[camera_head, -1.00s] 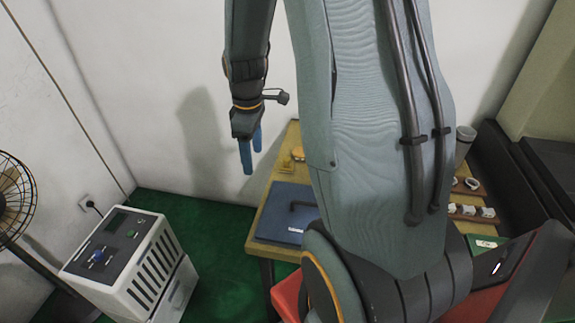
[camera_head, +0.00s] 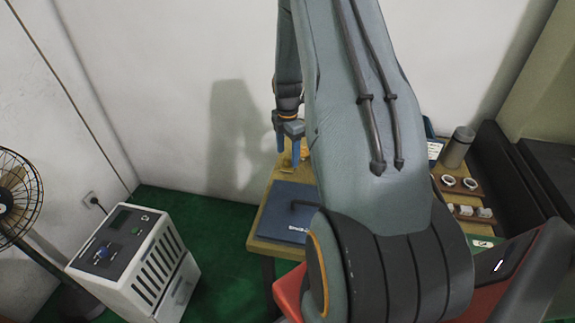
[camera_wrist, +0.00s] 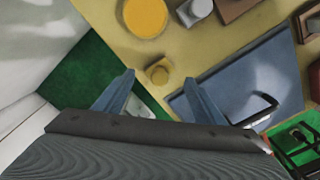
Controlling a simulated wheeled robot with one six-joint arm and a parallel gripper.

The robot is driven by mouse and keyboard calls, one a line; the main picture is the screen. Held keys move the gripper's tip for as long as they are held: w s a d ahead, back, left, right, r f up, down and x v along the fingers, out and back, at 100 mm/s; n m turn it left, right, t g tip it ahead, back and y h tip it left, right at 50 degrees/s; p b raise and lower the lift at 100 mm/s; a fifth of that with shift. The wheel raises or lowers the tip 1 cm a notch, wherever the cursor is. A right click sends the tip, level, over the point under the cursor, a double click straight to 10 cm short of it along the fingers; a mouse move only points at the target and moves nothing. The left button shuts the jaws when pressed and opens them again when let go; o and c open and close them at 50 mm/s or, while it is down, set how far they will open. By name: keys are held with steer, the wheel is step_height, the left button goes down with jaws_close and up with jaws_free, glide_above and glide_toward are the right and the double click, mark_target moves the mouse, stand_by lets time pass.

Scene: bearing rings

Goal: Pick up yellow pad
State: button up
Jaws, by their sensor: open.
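A round yellow disc (camera_wrist: 145,16), which looks like the yellow pad, lies on the wooden table at the top of the wrist view. In the head view my gripper (camera_head: 288,155) points down over the table's far left part. There my fingers and arm hide much of what lies behind them.
White rings (camera_head: 448,180) and a grey cylinder (camera_head: 458,147) stand at the table's right. A white machine (camera_head: 138,260) stands on the green floor at left.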

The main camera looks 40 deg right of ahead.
mark_target(287, 158)
steer(key=shift+a+f+p, duration=0.1)
steer(key=shift+f+p, duration=0.7)
steer(key=shift+f, duration=1.45)
steer(key=c, duration=1)
